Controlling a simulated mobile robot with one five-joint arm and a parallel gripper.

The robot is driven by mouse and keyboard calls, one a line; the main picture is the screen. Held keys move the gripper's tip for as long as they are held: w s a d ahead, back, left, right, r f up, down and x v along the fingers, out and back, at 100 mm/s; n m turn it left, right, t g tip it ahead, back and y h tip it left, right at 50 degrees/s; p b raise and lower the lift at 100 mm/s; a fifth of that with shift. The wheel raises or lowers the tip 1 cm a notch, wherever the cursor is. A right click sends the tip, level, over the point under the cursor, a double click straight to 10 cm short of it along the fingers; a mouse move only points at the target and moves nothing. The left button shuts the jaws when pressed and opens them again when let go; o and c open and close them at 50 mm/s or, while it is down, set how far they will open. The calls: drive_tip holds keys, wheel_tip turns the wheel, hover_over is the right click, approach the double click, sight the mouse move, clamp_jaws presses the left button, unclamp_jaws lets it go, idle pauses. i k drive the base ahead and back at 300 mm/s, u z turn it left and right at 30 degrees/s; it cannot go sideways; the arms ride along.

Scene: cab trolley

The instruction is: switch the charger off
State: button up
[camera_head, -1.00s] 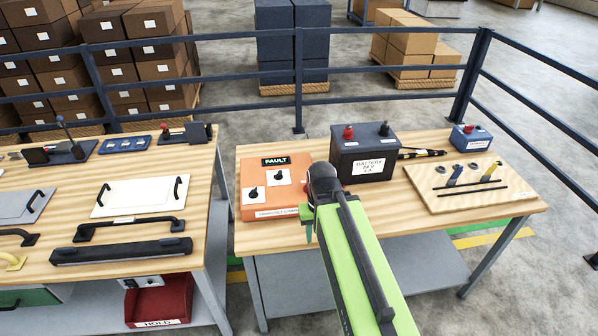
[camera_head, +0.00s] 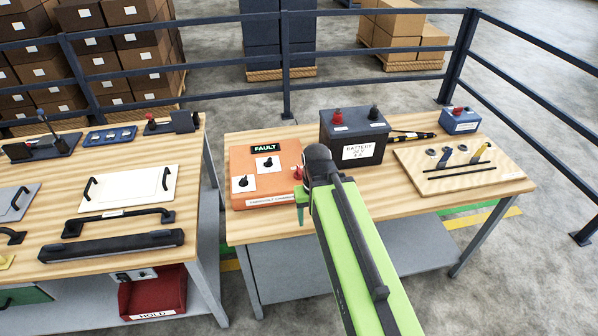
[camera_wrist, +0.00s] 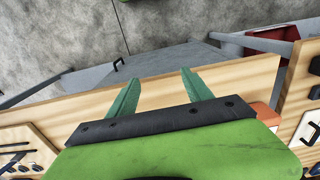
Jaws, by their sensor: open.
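The charger (camera_head: 266,185) is an orange box with a sloped top on the left of the right-hand table. It has a black FAULT display, two white plates with black knobs, and a red part at its right side, partly behind my arm. My gripper (camera_head: 301,212) is just in front of the charger's right front corner, above the table edge. In the wrist view my gripper (camera_wrist: 159,86) has two green fingers spread apart with nothing between them. An orange corner of the charger (camera_wrist: 263,111) shows at the right there.
A dark battery (camera_head: 355,136) stands right of the charger. Farther right are a blue box (camera_head: 460,121) and a wooden board (camera_head: 505,172) with tools. The left table (camera_head: 30,253) holds handles and panels. A gap separates the tables. Rails run behind.

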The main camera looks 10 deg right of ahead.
sight(298, 174)
drive_tip(key=k, duration=1.1)
drive_tip(key=u, duration=0.9)
drive_tip(key=i, duration=1.65)
drive_tip(key=u, duration=0.3)
